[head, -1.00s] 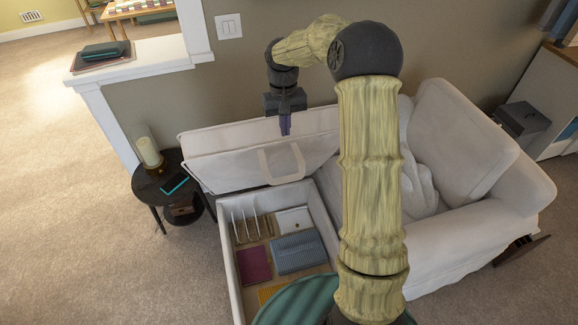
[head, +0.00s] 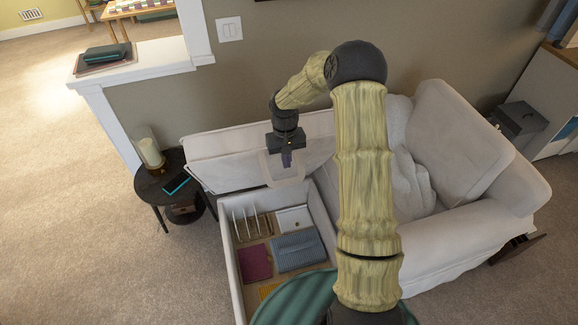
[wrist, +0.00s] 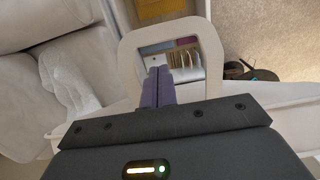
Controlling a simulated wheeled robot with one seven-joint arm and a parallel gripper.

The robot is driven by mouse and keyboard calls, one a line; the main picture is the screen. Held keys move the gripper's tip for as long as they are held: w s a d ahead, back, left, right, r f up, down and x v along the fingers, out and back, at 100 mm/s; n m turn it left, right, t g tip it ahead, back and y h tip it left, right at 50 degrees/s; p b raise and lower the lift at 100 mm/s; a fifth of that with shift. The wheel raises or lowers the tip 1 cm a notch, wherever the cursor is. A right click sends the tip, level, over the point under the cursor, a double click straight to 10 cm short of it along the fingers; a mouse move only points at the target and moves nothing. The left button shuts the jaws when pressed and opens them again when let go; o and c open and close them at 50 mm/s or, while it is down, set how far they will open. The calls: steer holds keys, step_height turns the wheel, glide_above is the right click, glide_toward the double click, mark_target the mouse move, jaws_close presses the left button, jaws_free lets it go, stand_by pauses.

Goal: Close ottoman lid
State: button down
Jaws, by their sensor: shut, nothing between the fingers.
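The ottoman lid (head: 225,172) is pale fabric and stands tilted open at the back of the ottoman box (head: 234,268). A light strap loop (head: 271,170) hangs on the lid; in the wrist view the loop (wrist: 129,62) frames the fingertips. My gripper (head: 287,160) is shut and empty, in front of the lid at the loop. In the wrist view its fingers (wrist: 158,82) point into the loop's opening, with the box contents seen beyond. I cannot tell whether the fingers touch the strap.
The open box holds a wire rack (head: 250,225), a blue-grey folded cloth (head: 297,250) and a maroon item (head: 256,263). A dark round side table (head: 150,184) with a candle (head: 151,152) stands left. A white sofa (head: 465,215) is right. Carpet at left is clear.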

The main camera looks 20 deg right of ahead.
steer(key=s+f, duration=0.1)
steer(key=s+p, duration=0.1)
steer(key=shift+s+f, duration=0.3)
steer(key=shift+f, duration=0.1)
steer(key=shift+f, duration=0.1)
